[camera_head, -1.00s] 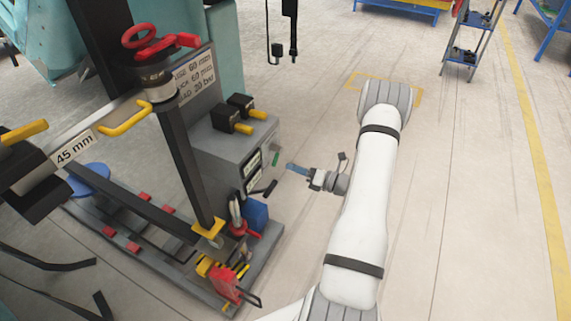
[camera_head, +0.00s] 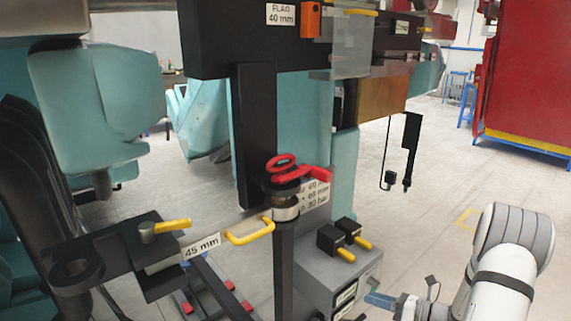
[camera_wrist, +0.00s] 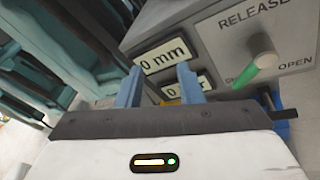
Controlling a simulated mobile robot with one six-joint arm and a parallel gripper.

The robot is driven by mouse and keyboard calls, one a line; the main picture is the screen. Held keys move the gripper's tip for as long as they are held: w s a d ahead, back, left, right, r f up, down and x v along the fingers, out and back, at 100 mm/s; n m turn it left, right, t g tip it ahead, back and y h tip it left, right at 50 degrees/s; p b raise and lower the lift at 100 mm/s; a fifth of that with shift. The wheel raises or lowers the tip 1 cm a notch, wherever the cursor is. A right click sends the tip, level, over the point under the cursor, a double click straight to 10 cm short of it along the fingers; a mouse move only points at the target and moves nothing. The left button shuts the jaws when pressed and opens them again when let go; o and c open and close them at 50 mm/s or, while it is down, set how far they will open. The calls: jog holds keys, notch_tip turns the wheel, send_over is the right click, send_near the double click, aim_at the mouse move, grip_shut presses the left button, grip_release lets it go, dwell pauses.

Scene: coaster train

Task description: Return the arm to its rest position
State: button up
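My gripper (camera_head: 379,299) is at the lower right of the head view, beside the front of a grey control box (camera_head: 325,268). My white arm (camera_head: 505,265) reaches it from the right. In the wrist view my gripper (camera_wrist: 158,84) shows two blue fingers standing apart with nothing between them. They point at the box's front (camera_wrist: 205,50), which carries "0 mm" labels (camera_wrist: 165,56) and a release lever with a green tip (camera_wrist: 245,77). I cannot tell whether the fingers touch the box.
A dark post with a red handle (camera_head: 300,172) and a "45 mm" bar with yellow handles (camera_head: 250,232) stand left of the box. A black pendant (camera_head: 410,150) hangs behind. A red cabinet (camera_head: 530,80) is at the far right. Floor between is clear.

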jog(key=s+a+r+n+g+h+p, duration=0.2)
jog(key=s+a+r+n+g+p, duration=0.1)
jog(key=s+a+r+n+g, duration=0.45)
jog(key=s+a+r+n+g+h+p, duration=0.2)
jog(key=s+a+r+n+p, duration=0.15)
jog(key=a+r+n, duration=0.55)
jog(key=s+d+r+n+t+h+p, duration=0.1)
jog(key=s+d+r+n+h+p, duration=0.1)
jog(key=s+r+n, duration=0.4)
jog(key=s+d+r+n+t+h+p, duration=0.2)
jog(key=s+r+n+h+p, duration=0.2)
jog(key=r, duration=0.6)
jog(key=s+n+h, duration=0.2)
jog(key=n+h, duration=0.1)
jog(key=n, duration=0.1)
jog(key=shift+d+h, duration=0.3)
jog(key=shift+d, duration=0.1)
